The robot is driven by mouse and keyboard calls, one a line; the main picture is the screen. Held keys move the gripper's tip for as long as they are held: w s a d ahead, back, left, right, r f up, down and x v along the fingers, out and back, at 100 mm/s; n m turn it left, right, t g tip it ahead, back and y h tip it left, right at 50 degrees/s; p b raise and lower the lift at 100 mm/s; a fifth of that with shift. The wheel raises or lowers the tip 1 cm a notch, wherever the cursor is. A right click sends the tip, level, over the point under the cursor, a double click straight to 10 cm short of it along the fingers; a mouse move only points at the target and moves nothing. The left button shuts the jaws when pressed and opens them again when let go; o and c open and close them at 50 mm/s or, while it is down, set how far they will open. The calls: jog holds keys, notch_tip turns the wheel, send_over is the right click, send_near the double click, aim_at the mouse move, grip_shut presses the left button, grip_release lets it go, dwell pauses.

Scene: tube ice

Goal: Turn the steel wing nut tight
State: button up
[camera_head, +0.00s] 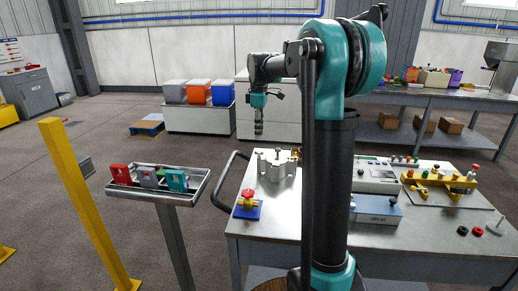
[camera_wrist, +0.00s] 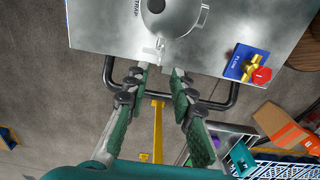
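A steel vessel (camera_wrist: 172,14) marked "TRAP" stands at the table edge in the wrist view. A small pale metal fitting (camera_wrist: 158,46) sticks out from its near side and looks like the steel wing nut, though its wings are hard to make out. In the head view a steel body (camera_head: 278,166) on the table seems to be the same vessel; the nut is too small to tell there. My gripper (camera_wrist: 161,70) is open and empty, its fingertips just short of the fitting in the wrist picture, apart from it. In the head view my gripper (camera_head: 259,130) hangs above and left of the vessel.
A yellow valve with a red knob on a blue base (camera_head: 247,210) stands at the table's front left; it also shows in the wrist view (camera_wrist: 247,65). A dark rail (camera_head: 232,178) runs along the table's left edge. A tray (camera_head: 158,188) and a yellow post (camera_head: 88,205) stand left.

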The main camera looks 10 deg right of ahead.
aim_at(259, 153)
notch_tip(259, 153, down, 8)
jog(key=shift+r, duration=0.15)
dwell(0.3)
grip_shut()
